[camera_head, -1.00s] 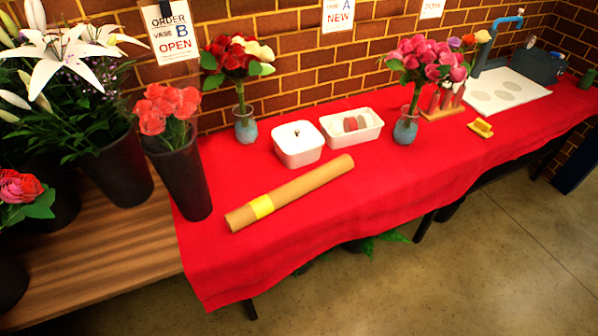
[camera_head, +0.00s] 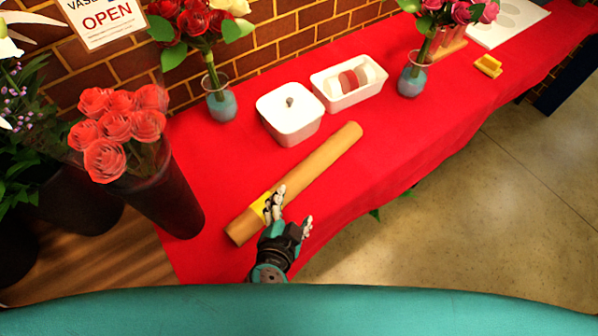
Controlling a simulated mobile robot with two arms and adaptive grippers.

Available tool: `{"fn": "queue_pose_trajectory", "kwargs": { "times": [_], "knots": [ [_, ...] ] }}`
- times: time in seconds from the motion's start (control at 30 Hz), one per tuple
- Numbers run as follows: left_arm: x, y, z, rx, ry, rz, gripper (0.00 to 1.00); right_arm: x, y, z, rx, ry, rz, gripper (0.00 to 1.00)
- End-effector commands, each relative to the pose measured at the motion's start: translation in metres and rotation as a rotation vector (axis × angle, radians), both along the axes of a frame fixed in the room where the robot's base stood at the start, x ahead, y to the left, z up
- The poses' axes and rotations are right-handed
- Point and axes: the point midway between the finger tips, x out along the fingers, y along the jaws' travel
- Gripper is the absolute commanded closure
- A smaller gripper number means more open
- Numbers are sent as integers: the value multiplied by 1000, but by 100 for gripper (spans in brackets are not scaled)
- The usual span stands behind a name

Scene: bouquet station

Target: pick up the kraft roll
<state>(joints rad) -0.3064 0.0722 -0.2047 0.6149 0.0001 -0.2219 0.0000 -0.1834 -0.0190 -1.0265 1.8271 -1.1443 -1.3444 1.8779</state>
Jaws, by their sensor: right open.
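The kraft roll (camera_head: 318,168) is a long brown tube with a yellow band near its near-left end. It lies slantwise on the red cloth of the table, from lower left to upper right. My right gripper (camera_head: 292,210) is open at the near side of the roll, by the yellow band (camera_head: 262,206). One finger overlaps the band in the picture; I cannot tell whether it touches. The other finger is to the right, over the red cloth. My left gripper is not in view.
A lidded white box (camera_head: 290,118) and an open white tray (camera_head: 348,86) stand behind the roll. A dark bucket of coral roses (camera_head: 168,200) stands left of it. Glass vases with flowers stand behind (camera_head: 221,103) and to the right (camera_head: 411,78). The cloth's front edge is close to the gripper.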

Motion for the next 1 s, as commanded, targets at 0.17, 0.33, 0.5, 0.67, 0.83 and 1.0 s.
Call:
{"fn": "queue_pose_trajectory", "kwargs": {
  "times": [0.17, 0.33, 0.5, 0.67, 0.83, 1.0],
  "knots": [
    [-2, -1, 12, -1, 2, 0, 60, 36, -8, -16, -7, -4, 2, 27],
    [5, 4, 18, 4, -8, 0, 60, 60, -12, -32, -4, -1, 2, 27],
    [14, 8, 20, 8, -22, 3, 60, 69, -14, -40, -1, 2, 1, 27],
    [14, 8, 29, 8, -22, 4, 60, 83, -16, -43, -6, -1, 1, 27],
    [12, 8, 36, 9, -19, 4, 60, 103, -18, -56, -5, 0, 2, 27],
    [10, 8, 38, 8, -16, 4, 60, 113, -20, -64, -1, 1, 2, 27]
  ]
}}
